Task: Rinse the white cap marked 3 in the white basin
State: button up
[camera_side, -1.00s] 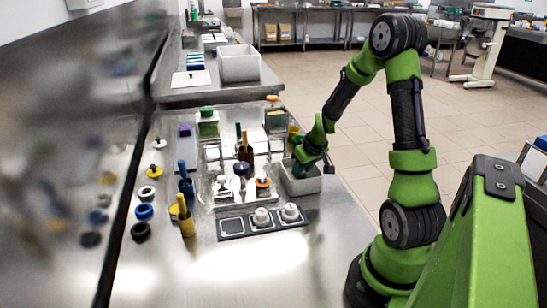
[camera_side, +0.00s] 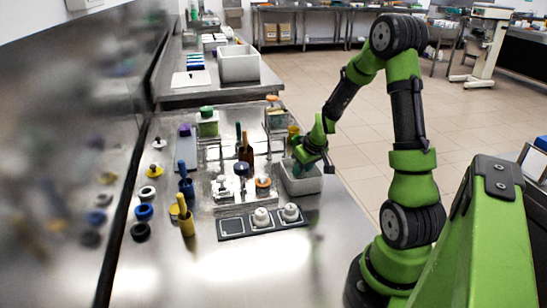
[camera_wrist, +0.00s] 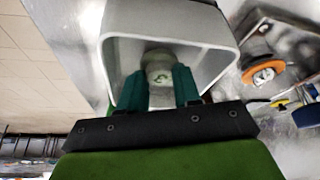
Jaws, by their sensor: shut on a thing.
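The white basin (camera_side: 302,186) stands at the right edge of the steel counter. My gripper (camera_side: 299,166) reaches down into it from above. In the wrist view my gripper (camera_wrist: 160,88) has its teal fingers shut on a pale round cap (camera_wrist: 159,66), inside the walls of the basin (camera_wrist: 218,58). The cap has a small greenish mark that I cannot read. The basin wall hides the cap in the side view. Two other white caps (camera_side: 262,216) (camera_side: 291,211) sit on the dark tray (camera_side: 250,232), whose left square is empty.
A metal fixture with an orange ring (camera_side: 263,182) and a dark-blue-topped piece (camera_side: 241,169) stands left of the basin. A brown bottle (camera_side: 245,152) is behind it. The front counter is clear.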

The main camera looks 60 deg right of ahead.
dwell(0.5)
jog(key=shift+r, duration=4.05)
jog(key=shift+r, duration=1.95)
